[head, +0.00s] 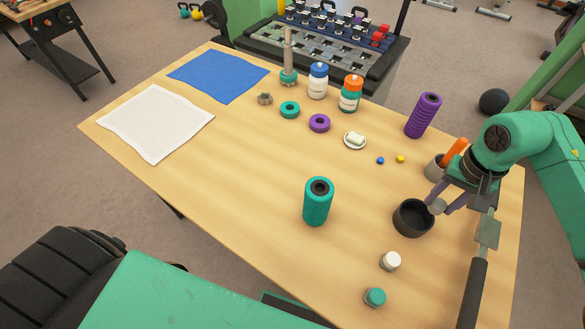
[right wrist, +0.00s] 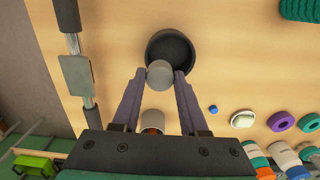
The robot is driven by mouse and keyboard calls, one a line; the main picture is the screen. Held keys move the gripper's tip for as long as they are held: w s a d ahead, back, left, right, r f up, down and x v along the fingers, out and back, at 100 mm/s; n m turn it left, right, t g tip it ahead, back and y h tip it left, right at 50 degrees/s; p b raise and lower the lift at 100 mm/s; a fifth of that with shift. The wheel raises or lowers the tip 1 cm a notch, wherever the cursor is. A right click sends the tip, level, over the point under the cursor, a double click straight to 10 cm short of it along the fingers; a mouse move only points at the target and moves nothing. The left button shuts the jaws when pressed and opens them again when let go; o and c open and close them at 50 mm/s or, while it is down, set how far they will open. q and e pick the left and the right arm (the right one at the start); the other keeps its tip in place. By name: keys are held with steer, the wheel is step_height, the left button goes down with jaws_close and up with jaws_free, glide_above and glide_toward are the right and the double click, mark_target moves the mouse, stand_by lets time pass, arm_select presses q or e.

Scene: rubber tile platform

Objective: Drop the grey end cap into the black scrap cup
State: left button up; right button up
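The grey end cap (head: 437,206) is between the fingertips of my right gripper (head: 443,203), which is shut on it. In the right wrist view the cap (right wrist: 160,75) shows as a round grey face, with a purple finger of the gripper (right wrist: 160,76) on each side. The black scrap cup (head: 402,218) stands upright on the table. The cap overlaps the cup's right rim in the head view, and the near rim of the cup (right wrist: 172,42) in the right wrist view. Its exact height above the rim is unclear. My left gripper is not in view.
A grey cup (head: 434,169) with an orange item stands behind the right gripper. A teal foam roller (head: 317,204), a white cap (head: 391,261) and a teal cap (head: 375,297) stand nearby. A black-gripped bar (head: 474,290) lies at the right.

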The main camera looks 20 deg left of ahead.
steer(key=o, duration=0.3)
steer(key=shift+w+r, duration=0.1)
step_height(320, 180, up, 5)
steer(key=shift+r+b, duration=0.2)
steer(key=shift+b, duration=0.55)
step_height(320, 180, up, 9)
steer(key=shift+f+p, duration=0.1)
steer(key=shift+p, duration=1.15)
